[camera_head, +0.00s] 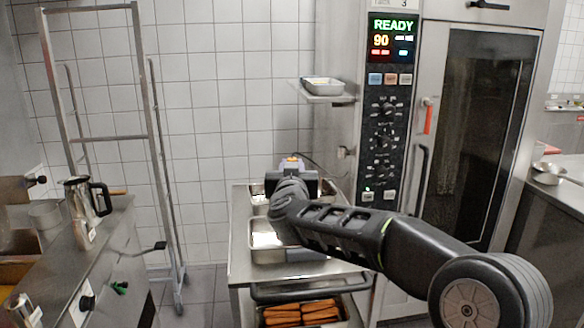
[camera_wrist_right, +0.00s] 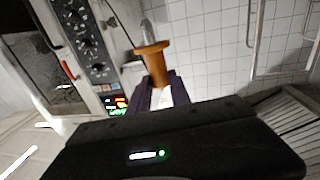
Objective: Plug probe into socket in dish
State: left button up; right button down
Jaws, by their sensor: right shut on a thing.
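The probe (camera_wrist_right: 153,50) is orange-brown with a metal tip, held between the fingers of my right gripper (camera_wrist_right: 160,92) in the wrist view. In the head view only its orange part (camera_head: 291,160) shows above the gripper (camera_head: 292,170), and a thin dark cable runs from there toward the oven side. My right gripper is shut on the probe, over the back of a steel trolley. Metal dishes lie on the trolley: a nearer one (camera_head: 268,256) and a farther one, mostly hidden by my arm. I cannot make out a socket in either. My left gripper is not in view.
The trolley top (camera_head: 240,262) has a lower shelf with a tray of orange sausage-like items (camera_head: 300,312). A tall oven (camera_head: 480,130) with a lit panel stands right. A wall shelf (camera_head: 325,96) holds a small pan. A rack (camera_head: 105,137) and a counter with a jug (camera_head: 85,200) are left.

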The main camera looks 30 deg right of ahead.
jog(key=s+a+f+n+y, duration=0.1)
jog(key=a+f, duration=0.4)
jog(key=f, duration=0.5)
jog(key=s+a+f+n+t+y, duration=0.1)
jog(key=s+a+f+y, duration=0.3)
jog(key=f, duration=0.6)
jog(key=s+a+f+n+t+y, duration=0.1)
jog(key=s+a+f+n+y, duration=0.2)
jog(key=a+f, duration=0.4)
notch_tip(320, 180, down, 3)
jog(key=shift+s+r, duration=0.1)
jog(key=shift+s, duration=0.75)
jog(key=shift+w+a, duration=0.1)
jog(key=shift+a, duration=0.05)
